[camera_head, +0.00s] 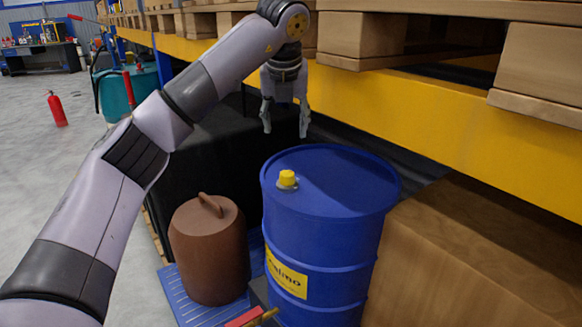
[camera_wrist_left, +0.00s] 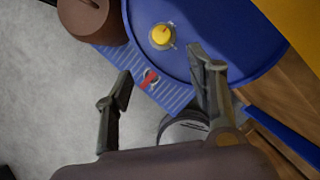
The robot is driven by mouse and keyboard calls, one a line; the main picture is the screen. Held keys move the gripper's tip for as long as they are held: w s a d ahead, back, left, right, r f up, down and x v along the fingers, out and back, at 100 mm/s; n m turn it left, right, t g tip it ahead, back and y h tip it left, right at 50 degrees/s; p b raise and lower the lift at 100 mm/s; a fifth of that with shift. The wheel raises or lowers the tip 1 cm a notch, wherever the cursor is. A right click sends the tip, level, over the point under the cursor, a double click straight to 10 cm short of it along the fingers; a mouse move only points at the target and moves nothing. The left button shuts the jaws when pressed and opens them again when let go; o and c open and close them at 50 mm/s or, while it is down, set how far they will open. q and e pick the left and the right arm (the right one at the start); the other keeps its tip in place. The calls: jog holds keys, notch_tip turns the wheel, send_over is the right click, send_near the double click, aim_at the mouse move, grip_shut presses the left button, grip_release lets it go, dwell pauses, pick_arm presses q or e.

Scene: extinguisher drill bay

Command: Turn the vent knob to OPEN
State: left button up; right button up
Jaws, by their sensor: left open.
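The yellow vent knob (camera_head: 287,179) sits on top of the blue drum (camera_head: 330,185), towards the left of its lid. It also shows near the top of the left wrist view (camera_wrist_left: 161,34). No OPEN marking can be read. My left gripper (camera_head: 286,132) hangs above the drum's far left side with its fingers pointing down, apart from the knob. It is open and empty; its two fingers (camera_wrist_left: 160,88) show spread apart in the left wrist view. My right gripper is not in view.
A wooden box (camera_head: 480,250) is close on the right. A yellow rack beam (camera_head: 430,105) runs behind. A red extinguisher (camera_head: 56,108) stands on open floor far left.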

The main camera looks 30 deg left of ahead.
pick_arm(q)
notch_tip(320, 180, down, 3)
jog(key=p, duration=0.1)
send_over(287, 174)
jog(key=s, duration=0.2)
jog(key=f, duration=0.8)
jog(key=shift+w+d+f, duration=0.1)
jog(key=shift+d+f, duration=0.15)
jog(key=shift+d, duration=0.1)
jog(key=x, duration=0.3)
jog(key=shift+w+f+p, duration=0.15)
jog(key=shift+f+p, duration=0.1)
jog(key=shift+p, duration=0.05)
jog(key=shift+f, duration=0.25)
jog(key=shift+w+f, duration=0.1)
jog(key=c, duration=1.1)
jog(key=shift+a, duration=0.1)
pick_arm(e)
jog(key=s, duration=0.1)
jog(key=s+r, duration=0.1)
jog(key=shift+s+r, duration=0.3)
